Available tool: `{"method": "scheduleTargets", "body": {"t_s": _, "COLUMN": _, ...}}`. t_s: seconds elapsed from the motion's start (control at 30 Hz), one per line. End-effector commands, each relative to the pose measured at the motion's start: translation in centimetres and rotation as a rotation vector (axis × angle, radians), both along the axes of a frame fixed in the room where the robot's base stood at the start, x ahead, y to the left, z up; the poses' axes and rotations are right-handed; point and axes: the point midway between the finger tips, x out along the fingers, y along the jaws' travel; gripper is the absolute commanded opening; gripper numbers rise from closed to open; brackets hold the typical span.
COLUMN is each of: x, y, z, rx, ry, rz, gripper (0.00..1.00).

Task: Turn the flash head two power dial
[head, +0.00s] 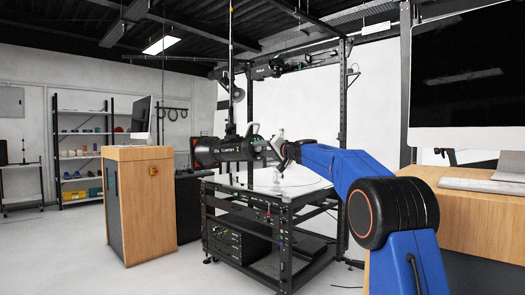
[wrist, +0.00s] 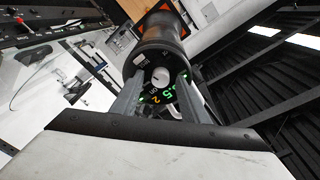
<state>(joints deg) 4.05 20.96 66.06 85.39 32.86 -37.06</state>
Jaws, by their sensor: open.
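The flash head (head: 220,151) is a black cylinder hung above the turntable frame. In the wrist view its round back panel faces me, and its dark body (wrist: 162,32) runs away above. A pale round power dial (wrist: 161,77) sits on that panel. A green "5.5" and an orange "2" glow below it. My gripper (wrist: 162,80) is open, with one grey finger on each side of the dial. I cannot tell whether either finger touches it. In the head view my gripper (head: 268,148) is at the flash head's right end, its fingers hard to make out.
The turntable (head: 310,190) on its black frame stands below the flash head. A wooden cabinet (head: 140,205) with a monitor is at the left. A wooden desk (head: 470,210) with a large screen (head: 468,70) is close at the right. Open floor lies at the front left.

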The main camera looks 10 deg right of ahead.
Motion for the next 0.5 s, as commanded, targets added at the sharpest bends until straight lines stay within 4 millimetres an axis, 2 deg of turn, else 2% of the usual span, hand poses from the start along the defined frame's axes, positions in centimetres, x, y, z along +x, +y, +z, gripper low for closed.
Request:
{"method": "scheduleTargets", "body": {"t_s": 0.2, "x": 0.01, "y": 0.01, "z": 0.01, "rx": 0.000, "ry": 0.000, "rz": 0.000, "gripper": 0.41}}
{"method": "scheduleTargets", "body": {"t_s": 0.37, "x": 0.01, "y": 0.01, "z": 0.01, "rx": 0.000, "ry": 0.000, "rz": 0.000, "gripper": 0.03}}
{"method": "scheduleTargets", "body": {"t_s": 0.5, "x": 0.00, "y": 0.00, "z": 0.00, "rx": 0.001, "ry": 0.002, "rz": -0.001, "gripper": 0.00}}
